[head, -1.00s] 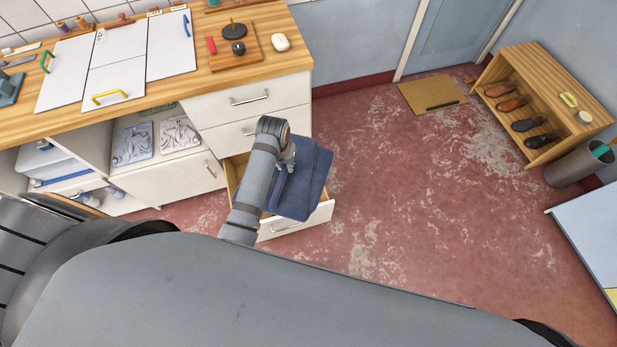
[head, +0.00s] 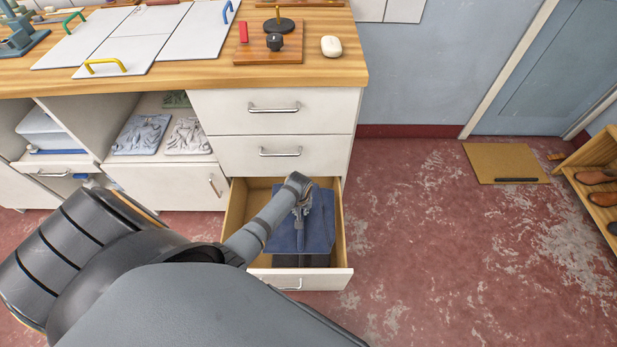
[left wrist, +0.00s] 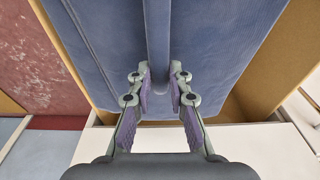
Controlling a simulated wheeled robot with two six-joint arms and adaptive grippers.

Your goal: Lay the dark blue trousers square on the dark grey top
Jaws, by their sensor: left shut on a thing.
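The dark blue trousers (head: 312,232) are a folded flat bundle over the open bottom drawer (head: 234,222). My left gripper (head: 301,208) is shut on a raised ridge of them from above. In the left wrist view, both fingers (left wrist: 160,80) pinch this ridge, and the trousers (left wrist: 215,45) spread to either side. A dark grey thing (head: 300,260), likely the dark grey top, shows beyond the trousers' near edge inside the drawer; the rest of it is hidden. I cannot tell whether the trousers touch it. My right gripper is not in view.
The drawer front (head: 318,279) and wooden side walls stand close around the trousers. Closed drawers (head: 275,155) are above, under the wooden worktop (head: 190,76).

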